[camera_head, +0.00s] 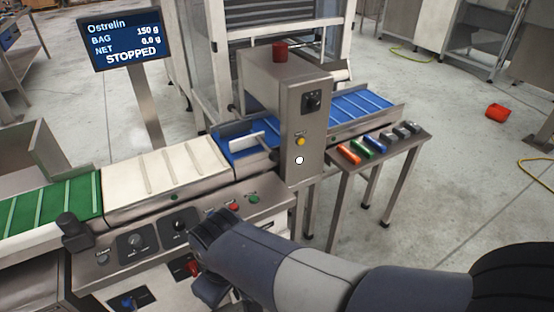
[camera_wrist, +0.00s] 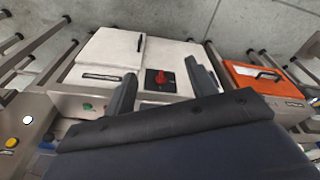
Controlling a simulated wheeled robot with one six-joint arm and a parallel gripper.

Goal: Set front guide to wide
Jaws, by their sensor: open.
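A red knob (camera_wrist: 161,78) on a black plate sits on a pale cabinet face in the wrist view. It also shows in the head view (camera_head: 191,268), low on the weigher's front, partly hidden by my gripper. My gripper (camera_wrist: 160,68) is open, with one finger on each side of the knob in the picture; I cannot tell whether they touch it. In the head view, my gripper's dark body covers part of the control panel. No readable label shows which control is the front guide, and the knob's setting is too small to read.
A screen (camera_head: 127,40) reads STOPPED. A steel column (camera_head: 302,115) spans the blue belt. A side table (camera_head: 400,150) holds several coloured blocks. An orange box (camera_wrist: 262,82) is right in the wrist view.

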